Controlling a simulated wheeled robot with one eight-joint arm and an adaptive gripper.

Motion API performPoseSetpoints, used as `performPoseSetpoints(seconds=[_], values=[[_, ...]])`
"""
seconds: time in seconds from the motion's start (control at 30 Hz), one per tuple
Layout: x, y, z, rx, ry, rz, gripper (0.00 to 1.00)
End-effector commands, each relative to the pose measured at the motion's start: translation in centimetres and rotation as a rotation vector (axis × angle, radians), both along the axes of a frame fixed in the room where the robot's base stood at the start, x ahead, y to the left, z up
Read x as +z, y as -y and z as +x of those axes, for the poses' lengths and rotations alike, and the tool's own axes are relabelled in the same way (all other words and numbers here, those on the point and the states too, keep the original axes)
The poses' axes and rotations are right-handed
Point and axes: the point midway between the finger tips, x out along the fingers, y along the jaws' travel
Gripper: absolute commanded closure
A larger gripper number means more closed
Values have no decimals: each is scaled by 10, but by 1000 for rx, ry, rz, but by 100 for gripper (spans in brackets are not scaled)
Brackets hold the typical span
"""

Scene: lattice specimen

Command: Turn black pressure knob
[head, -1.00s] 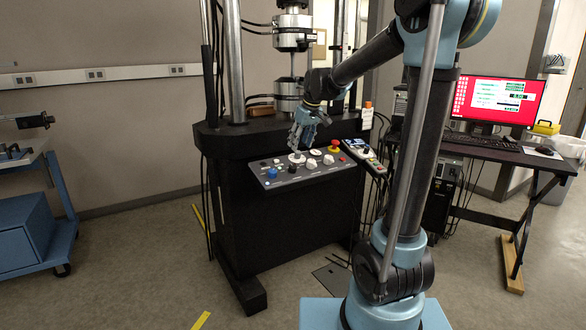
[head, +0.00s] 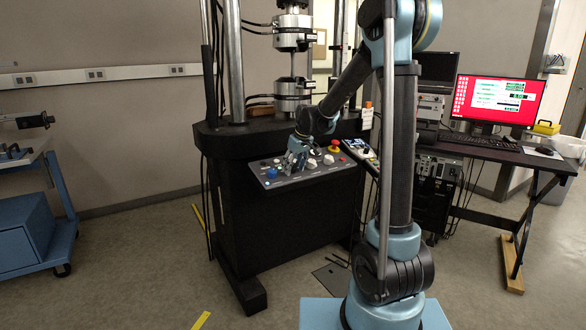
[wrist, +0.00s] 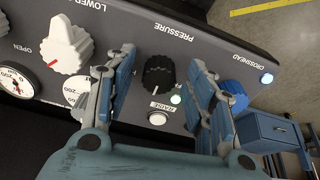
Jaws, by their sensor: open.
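The black pressure knob (wrist: 158,74) shows in the wrist view on the grey control panel (wrist: 215,52), beneath the word PRESSURE, which reads upside down. My gripper (wrist: 162,88) is open, with one finger to each side of the knob in this view. I cannot tell whether the fingertips touch the panel. In the head view my gripper (head: 294,166) is over the front of the panel (head: 318,175) and hides the knob there.
A white knob (wrist: 66,45) and a gauge (wrist: 16,80) are to the left in the wrist view. A white button (wrist: 157,118) is near the black knob. A blue knob (head: 271,173) and a red emergency button (head: 336,143) are on the panel.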

Motion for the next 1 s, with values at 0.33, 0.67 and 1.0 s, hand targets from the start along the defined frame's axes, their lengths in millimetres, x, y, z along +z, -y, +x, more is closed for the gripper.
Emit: performPoseSetpoints(seconds=[0.33, 0.67, 1.0], values=[[0, 0, 0, 0, 0, 0, 71], [0, -2, 0, -1, -1, 1, 95], [-1, -1, -1, -11, -4, 4, 95]])
